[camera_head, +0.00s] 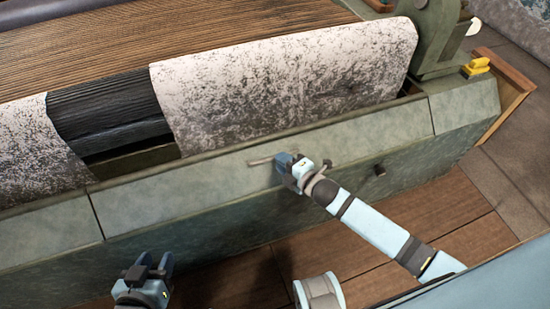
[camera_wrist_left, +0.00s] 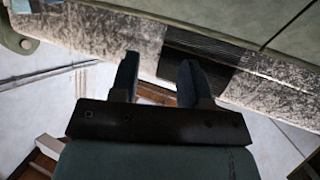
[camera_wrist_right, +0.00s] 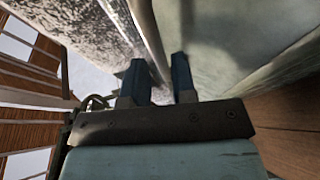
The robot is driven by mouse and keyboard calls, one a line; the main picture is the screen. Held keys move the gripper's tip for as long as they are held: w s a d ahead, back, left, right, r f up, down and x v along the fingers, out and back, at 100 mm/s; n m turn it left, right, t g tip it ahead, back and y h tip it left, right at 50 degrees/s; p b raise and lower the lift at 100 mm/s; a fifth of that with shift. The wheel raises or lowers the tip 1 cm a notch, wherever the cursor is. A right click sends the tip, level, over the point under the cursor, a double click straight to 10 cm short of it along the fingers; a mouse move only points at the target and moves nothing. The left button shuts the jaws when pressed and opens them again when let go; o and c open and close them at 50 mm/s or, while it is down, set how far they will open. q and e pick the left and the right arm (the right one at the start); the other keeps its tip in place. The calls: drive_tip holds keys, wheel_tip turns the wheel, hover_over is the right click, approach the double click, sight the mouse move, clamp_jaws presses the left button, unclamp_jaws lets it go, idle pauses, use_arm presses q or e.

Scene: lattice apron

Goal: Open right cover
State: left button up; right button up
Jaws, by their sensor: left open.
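The right cover (camera_head: 375,142) is a long sloped grey-green panel along the front of the machine, and it lies flat in line with its neighbours. A thin pale bar-like handle (camera_head: 262,161) lies along it. My right gripper (camera_head: 287,161) is at this bar, with bar showing on both sides of it. In the right wrist view its two fingers (camera_wrist_right: 157,62) stand apart close to the green panel surface; whether the bar is held between them is unclear. My left gripper (camera_head: 150,266) is open and empty, low in front of the machine, apart from the cover; its fingers also show in the left wrist view (camera_wrist_left: 158,65).
Pale speckled sheets (camera_head: 285,85) hang over the slatted apron (camera_head: 170,35) behind the cover. A green bracket (camera_head: 437,40) and a yellow block (camera_head: 477,67) stand at the right end. A dark knob (camera_head: 380,170) sits on the front face. Wooden floor (camera_head: 465,240) lies in front.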

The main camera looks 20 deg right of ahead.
drive_tip(key=x, duration=0.2)
drive_tip(key=shift+w+a, duration=0.1)
drive_tip(key=shift+w, duration=0.15)
drive_tip(key=shift+w+a+f, duration=0.1)
drive_tip(key=shift+w+a, duration=0.15)
drive_tip(key=shift+w, duration=0.2)
use_arm(q)
drive_tip(key=shift+w+r, duration=0.1)
drive_tip(key=shift+r, duration=0.1)
use_arm(e)
clamp_jaws()
use_arm(q)
drive_tip(key=shift+f, duration=0.25)
drive_tip(key=shift+f+b, duration=0.1)
drive_tip(key=shift+b, duration=0.2)
